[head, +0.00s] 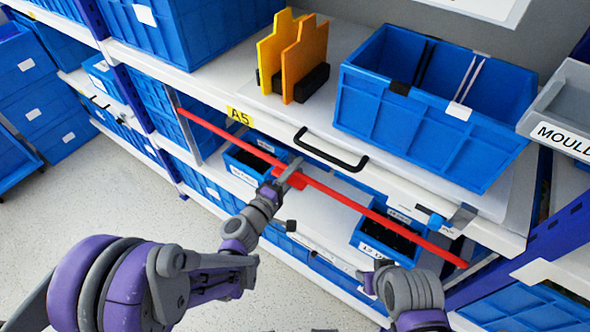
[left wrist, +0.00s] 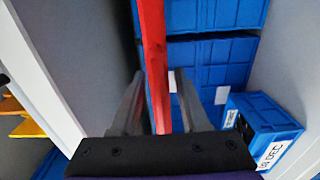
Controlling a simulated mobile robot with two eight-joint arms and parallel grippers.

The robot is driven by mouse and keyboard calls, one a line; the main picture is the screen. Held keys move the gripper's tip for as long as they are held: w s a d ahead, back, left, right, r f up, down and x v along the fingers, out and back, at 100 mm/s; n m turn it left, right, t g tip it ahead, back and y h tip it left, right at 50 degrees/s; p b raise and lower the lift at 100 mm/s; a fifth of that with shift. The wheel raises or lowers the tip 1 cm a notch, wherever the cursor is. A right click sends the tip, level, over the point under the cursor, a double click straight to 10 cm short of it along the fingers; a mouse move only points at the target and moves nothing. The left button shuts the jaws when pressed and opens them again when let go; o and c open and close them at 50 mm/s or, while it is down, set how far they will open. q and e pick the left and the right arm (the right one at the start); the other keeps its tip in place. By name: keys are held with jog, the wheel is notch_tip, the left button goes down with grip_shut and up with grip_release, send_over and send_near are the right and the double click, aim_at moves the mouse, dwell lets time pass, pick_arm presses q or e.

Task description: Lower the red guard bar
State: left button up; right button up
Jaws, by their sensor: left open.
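The red guard bar (head: 400,229) runs slanting across the front of the shelf bay in the head view, with a supporting arm at each end. My left gripper (head: 287,174) is at the bar, left of its middle. In the left wrist view the bar (left wrist: 154,45) passes between the two spread fingers of the left gripper (left wrist: 159,76). The fingers are open, with gaps beside the bar. Part of my right arm shows at the lower right of the head view, in front of the shelf; its fingers cannot be made out.
A black handle (head: 331,150) is on the white upper shelf edge behind the bar. A large blue bin (head: 430,125) and yellow plates (head: 303,60) stand above. Small blue bins (head: 366,238) sit on the lower shelf. Open floor (head: 110,205) lies at the left.

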pick_arm(q)
grip_shut()
dwell(1.4)
